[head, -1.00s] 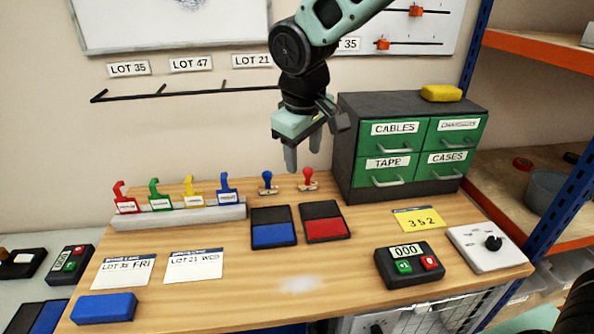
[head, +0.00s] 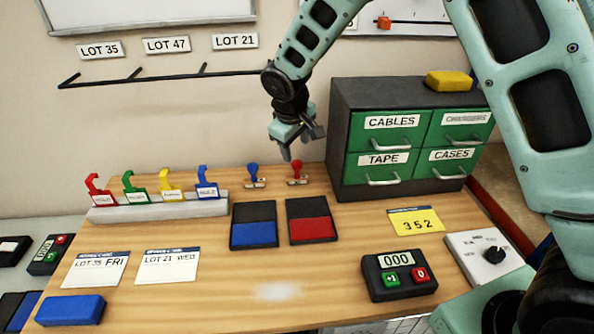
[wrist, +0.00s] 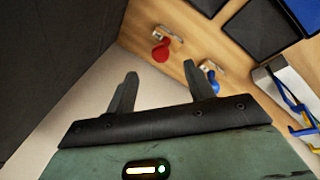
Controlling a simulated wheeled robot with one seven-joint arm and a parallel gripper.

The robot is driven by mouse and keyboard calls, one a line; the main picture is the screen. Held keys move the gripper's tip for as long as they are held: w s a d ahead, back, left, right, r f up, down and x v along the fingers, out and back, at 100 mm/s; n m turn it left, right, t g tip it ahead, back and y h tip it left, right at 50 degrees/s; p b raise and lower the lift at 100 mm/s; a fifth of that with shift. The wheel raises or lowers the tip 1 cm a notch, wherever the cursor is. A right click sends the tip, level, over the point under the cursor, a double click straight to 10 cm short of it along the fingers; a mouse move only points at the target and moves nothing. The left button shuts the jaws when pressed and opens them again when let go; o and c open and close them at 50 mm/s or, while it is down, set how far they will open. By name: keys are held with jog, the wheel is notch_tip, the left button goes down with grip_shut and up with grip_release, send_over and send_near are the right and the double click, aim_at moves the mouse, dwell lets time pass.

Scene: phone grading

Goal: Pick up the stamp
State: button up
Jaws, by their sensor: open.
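Two stamps stand upright at the back of the wooden table. One has a blue handle (head: 254,174) and the other a red handle (head: 297,171). My gripper (head: 291,152) is open and empty, pointing down just above and behind the red stamp in the head view. In the wrist view, my gripper's two fingers (wrist: 160,88) are apart. The red stamp (wrist: 161,53) lies beyond the gap between them, and the blue stamp (wrist: 213,82) is close to the right finger. Neither stamp appears to be touched.
A dark cabinet with green drawers (head: 383,182) stands close on the right. A grey rack (head: 160,211) with several coloured hooks is on the left. A blue ink pad (head: 255,234) and a red ink pad (head: 312,229) lie in front of the stamps.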

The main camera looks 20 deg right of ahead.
aim_at(297, 162)
jog(key=shift+p+x, duration=1.4)
jog(key=shift+x, duration=2.25)
jog(key=shift+w, duration=0.1)
grip_shut()
